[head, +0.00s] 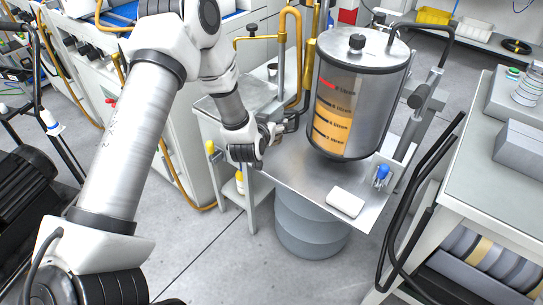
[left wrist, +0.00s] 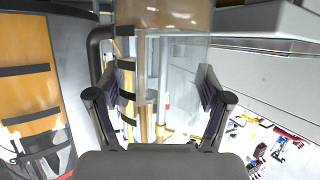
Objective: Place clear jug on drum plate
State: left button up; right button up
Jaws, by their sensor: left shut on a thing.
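The clear jug (left wrist: 185,65) shows in the left wrist view as a see-through body between the two fingers of my left gripper (left wrist: 164,90), with a brownish band at the top of the picture. The gripper is shut on it. In the head view my left gripper (head: 262,148) is at the left edge of the drum plate (head: 290,172), and the jug is mostly hidden or too small to make out. The drum plate is a flat metal sheet above a grey drum (head: 305,232). I cannot tell whether the jug touches it. My right gripper is not in view.
A large cylindrical tank (head: 390,100) with an orange level scale stands over the back of the plate. A white block (head: 345,203) and a small blue-topped item (head: 382,172) lie at the plate's front right. Yellow pipes (head: 297,50) rise behind. The plate's front left is bare.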

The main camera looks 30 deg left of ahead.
pick_arm(q)
notch_tip(320, 180, down, 9)
jog(key=shift+r+b, duration=0.1)
jog(key=shift+b, duration=0.75)
jog(key=shift+s+d, duration=0.1)
jog(key=o, duration=1.2)
jog(key=shift+c, duration=0.2)
